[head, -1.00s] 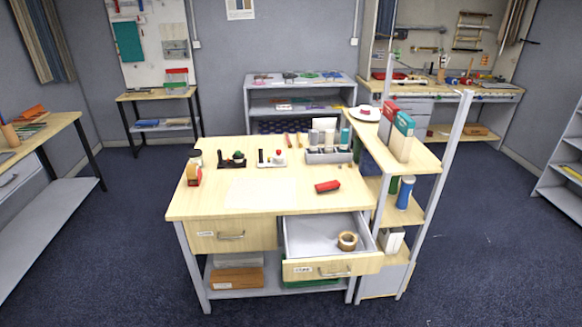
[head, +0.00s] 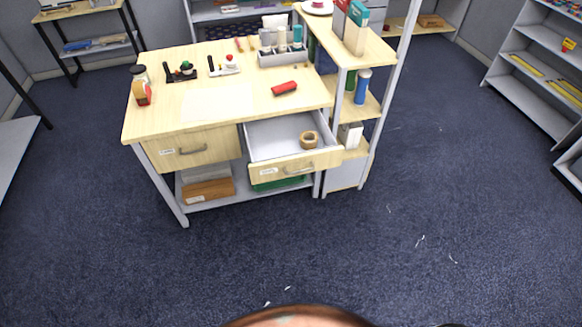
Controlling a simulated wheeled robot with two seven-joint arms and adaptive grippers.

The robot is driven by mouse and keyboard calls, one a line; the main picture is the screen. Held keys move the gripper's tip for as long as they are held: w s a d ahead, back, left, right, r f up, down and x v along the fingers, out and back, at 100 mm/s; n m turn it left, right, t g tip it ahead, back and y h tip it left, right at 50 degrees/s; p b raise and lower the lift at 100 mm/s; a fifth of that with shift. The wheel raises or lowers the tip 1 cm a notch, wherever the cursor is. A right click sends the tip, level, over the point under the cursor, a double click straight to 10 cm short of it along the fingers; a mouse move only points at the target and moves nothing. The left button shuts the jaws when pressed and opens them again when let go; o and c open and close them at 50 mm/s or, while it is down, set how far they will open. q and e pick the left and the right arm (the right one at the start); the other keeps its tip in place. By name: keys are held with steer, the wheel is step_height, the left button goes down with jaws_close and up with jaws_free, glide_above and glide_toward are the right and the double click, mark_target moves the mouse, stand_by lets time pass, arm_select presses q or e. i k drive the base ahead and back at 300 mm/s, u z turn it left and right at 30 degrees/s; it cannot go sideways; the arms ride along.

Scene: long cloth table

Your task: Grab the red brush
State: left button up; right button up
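A red, roughly cylindrical object (head: 284,88) lies on its side on the right part of the wooden desk top (head: 165,122). It is the clearest red item on the desk, but its detail is too small to tell whether it is the brush. Thin reddish sticks (head: 238,44) lie at the back of the desk, also too small to identify. Neither of my grippers is in view.
The desk's right drawer (head: 290,165) stands open with a tape roll (head: 308,139) inside. A grey organizer (head: 283,57) stands at the back. A shelf unit (head: 370,45) adjoins the desk's right side. The floor (head: 420,240) in front is mostly clear.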

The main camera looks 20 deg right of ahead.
mark_target(285, 89)
steer(key=u, duration=0.5)
steer(key=i, duration=1.25)
steer(key=z, duration=0.15)
